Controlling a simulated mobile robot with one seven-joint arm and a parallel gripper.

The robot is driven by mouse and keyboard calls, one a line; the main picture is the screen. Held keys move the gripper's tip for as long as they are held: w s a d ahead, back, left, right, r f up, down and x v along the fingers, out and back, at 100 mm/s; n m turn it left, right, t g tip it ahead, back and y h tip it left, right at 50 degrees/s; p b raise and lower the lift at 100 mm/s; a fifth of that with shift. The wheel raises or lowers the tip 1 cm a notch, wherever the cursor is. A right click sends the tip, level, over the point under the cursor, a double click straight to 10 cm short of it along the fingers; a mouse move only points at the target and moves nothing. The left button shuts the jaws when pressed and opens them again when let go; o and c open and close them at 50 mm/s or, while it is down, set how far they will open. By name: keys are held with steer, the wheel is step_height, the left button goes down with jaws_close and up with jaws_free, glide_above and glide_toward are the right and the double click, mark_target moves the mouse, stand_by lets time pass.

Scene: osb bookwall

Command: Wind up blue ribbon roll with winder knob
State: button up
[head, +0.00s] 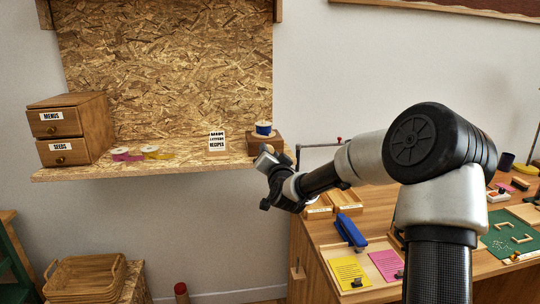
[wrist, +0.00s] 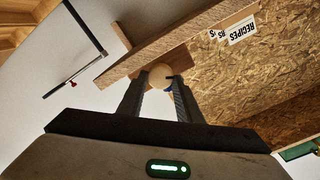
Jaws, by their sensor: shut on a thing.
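The blue ribbon roll (head: 263,128) sits on top of a small wooden box (head: 278,143) at the right end of the wall shelf. The winder knob, a round pale wooden ball (wrist: 160,73), is between the two fingers of my gripper (wrist: 158,80) in the wrist view. My gripper (head: 264,160) is shut on the knob, at the front of the box. In the head view the gripper and wrist partly hide the knob and the box front. A small bit of blue shows beside the right finger in the wrist view.
A workbench with a blue stapler (head: 350,230) stands below right. The shelf's middle front is clear.

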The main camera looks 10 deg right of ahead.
steer(key=shift+f, duration=0.1)
steer(key=o, duration=1)
